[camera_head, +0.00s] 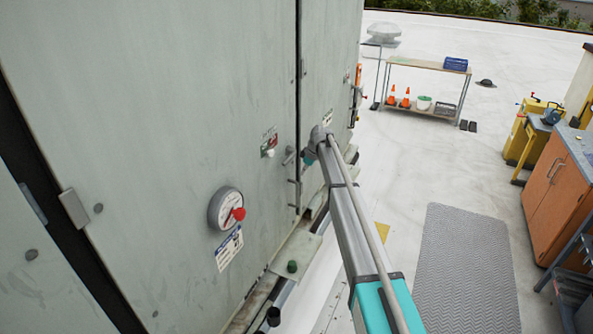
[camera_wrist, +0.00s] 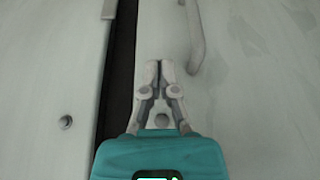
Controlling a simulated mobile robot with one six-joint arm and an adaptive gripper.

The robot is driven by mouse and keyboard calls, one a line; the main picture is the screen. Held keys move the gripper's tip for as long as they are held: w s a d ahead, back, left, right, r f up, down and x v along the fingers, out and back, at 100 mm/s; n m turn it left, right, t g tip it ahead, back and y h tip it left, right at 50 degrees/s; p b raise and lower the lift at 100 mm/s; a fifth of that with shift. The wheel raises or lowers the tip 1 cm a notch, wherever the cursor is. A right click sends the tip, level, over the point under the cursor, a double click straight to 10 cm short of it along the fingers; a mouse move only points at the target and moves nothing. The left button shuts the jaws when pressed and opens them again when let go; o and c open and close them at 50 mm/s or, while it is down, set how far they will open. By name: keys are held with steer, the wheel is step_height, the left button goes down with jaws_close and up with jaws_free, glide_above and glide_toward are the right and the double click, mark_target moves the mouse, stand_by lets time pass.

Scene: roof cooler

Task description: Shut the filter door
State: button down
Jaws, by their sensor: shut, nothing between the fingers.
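A grey cooler cabinet with large panels fills the left of the head view. One wide door panel (camera_head: 150,130) carries a round gauge (camera_head: 226,208) with a red knob. A dark gap runs down its left side, and a narrow dark seam down its right. I cannot tell by label which panel is the filter door. In the wrist view my gripper (camera_wrist: 159,68) is shut and empty, in front of a pale panel (camera_wrist: 250,80) with a bar handle (camera_wrist: 194,38). A dark gap (camera_wrist: 120,70) lies just left of the fingers; contact is unclear. In the head view the fingertips are not clear.
A ledge (camera_head: 297,255) and pipe stubs run along the cabinet's foot. A grey mat (camera_head: 465,275) lies on the white roof. An orange-fronted cabinet (camera_head: 555,185) stands at right, and a shelf table (camera_head: 430,66) with cones at the back.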

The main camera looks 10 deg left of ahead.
steer(key=p+v, duration=0.9)
steer(key=v, duration=0.1)
steer(key=shift+s+d, duration=0.25)
steer(key=shift+s, duration=0.05)
stand_by(0.4)
steer(key=s+d+f+m+h+b, duration=0.1)
steer(key=s+d+f+m+b, duration=0.3)
steer(key=s, duration=1.1)
steer(key=s+d+f+m+h+b, duration=0.1)
steer(key=s+d+f+m+b, duration=0.4)
steer(key=s+d+f+b, duration=0.5)
steer(key=s+d+f+m+g+h+b, duration=0.1)
steer(key=s+d+f+m+b, duration=0.4)
steer(key=s, duration=1.6)
steer(key=d+f+h+b, duration=0.1)
steer(key=d+f+b, duration=0.1)
steer(key=d+f, duration=0.1)
steer(key=shift+s+f, duration=0.3)
steer(key=shift+f, duration=0.05)
